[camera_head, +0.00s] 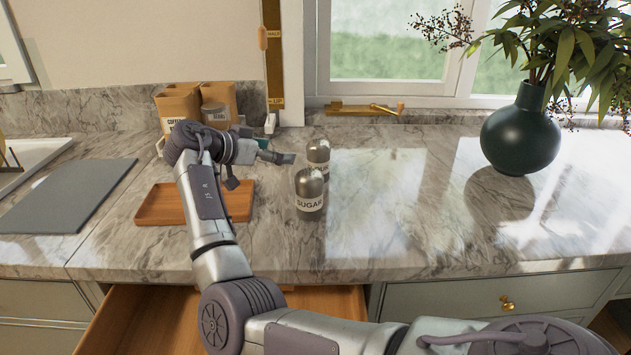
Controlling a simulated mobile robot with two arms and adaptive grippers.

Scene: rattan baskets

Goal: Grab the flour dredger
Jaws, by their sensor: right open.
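Two metal shakers with domed lids stand upright on the marble counter. The front one is the sugar shaker (310,203), with SUGAR on its label. The one behind it (318,152) is partly hidden by it and its label is not readable; it may be the flour dredger. My right gripper (284,157) is open, just left of the rear shaker and pointing right at it. It holds nothing, and I cannot tell if it touches the shaker. My left gripper is not in view.
A wooden tray (160,207) lies under my right arm. Canisters (178,104) stand at the back left, near a grey mat (65,196). A dark green vase (521,135) with a plant stands right. An open drawer (135,318) juts out below. The counter's middle right is clear.

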